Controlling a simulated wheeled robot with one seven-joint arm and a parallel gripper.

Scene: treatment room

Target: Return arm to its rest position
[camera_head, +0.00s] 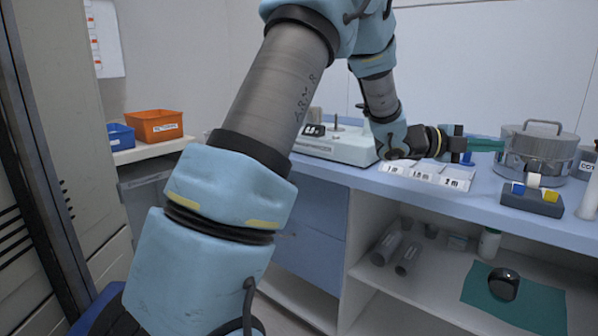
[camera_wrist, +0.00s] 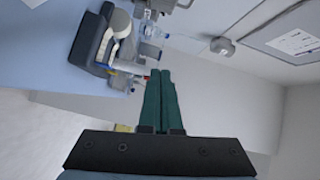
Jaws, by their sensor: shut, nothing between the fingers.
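My arm reaches across the head view from the lower middle up and over to the right. My gripper (camera_head: 486,144) is above the blue counter (camera_head: 400,180), with its green fingers pointing right toward a round metal pot (camera_head: 540,150). Whether the fingertips touch the pot cannot be told. In the wrist view the two green fingers (camera_wrist: 162,85) lie side by side, shut and empty.
Labelled white blocks (camera_head: 420,173) and a dark block with coloured pieces (camera_head: 532,198) stand on the counter. A white device (camera_head: 345,145) is behind my arm. Orange (camera_head: 154,126) and blue bins (camera_head: 120,137) stand left. A black round object (camera_head: 504,284) lies on a green cloth (camera_head: 540,306) below.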

